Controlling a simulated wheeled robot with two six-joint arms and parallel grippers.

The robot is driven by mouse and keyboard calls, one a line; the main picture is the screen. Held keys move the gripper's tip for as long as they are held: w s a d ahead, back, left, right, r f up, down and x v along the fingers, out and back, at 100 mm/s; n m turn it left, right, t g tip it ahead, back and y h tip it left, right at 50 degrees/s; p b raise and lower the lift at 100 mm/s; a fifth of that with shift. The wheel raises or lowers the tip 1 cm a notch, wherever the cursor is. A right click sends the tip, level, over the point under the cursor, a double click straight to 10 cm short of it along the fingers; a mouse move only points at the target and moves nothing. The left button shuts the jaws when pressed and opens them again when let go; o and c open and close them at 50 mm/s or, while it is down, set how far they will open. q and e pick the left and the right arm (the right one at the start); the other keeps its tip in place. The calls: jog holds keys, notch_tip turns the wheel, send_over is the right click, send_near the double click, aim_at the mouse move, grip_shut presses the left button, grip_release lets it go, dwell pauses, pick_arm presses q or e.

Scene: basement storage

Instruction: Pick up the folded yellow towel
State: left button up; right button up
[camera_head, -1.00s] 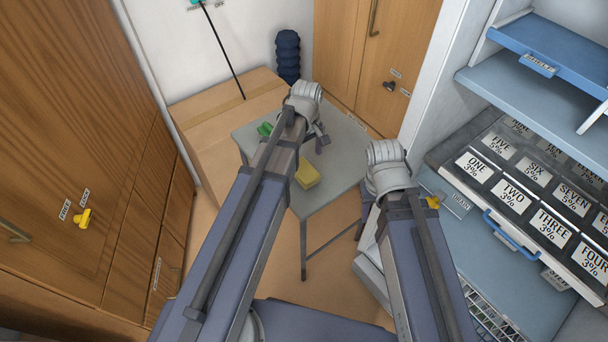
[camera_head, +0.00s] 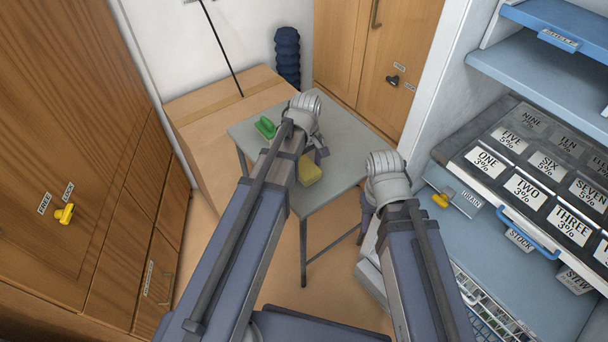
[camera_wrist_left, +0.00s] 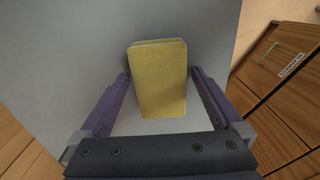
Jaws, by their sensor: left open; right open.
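The folded yellow towel (camera_head: 309,170) lies on the small grey table (camera_head: 340,150), partly hidden behind my left arm in the head view. In the left wrist view the towel (camera_wrist_left: 162,80) sits ahead of and between the two open fingers of my left gripper (camera_wrist_left: 160,95), with a gap on each side. In the head view my left gripper (camera_head: 318,154) is above the table beside the towel, mostly hidden by its own wrist. My right gripper (camera_head: 368,208) is right of the table, largely hidden behind its wrist; I see no object in it.
A green object (camera_head: 265,127) lies on the table's left part. A large cardboard box (camera_head: 195,120) stands behind and left of it. Blue shelves and a panel of labelled compartments (camera_head: 530,175) are close on the right. Wooden cabinets (camera_head: 60,130) stand left.

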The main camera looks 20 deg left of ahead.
aim_at(306, 167)
pick_arm(q)
jog(key=shift+f, duration=0.2)
jog(key=c, duration=1.2)
jog(key=shift+r, duration=0.1)
notch_tip(306, 167, up, 10)
jog(key=p, duration=1)
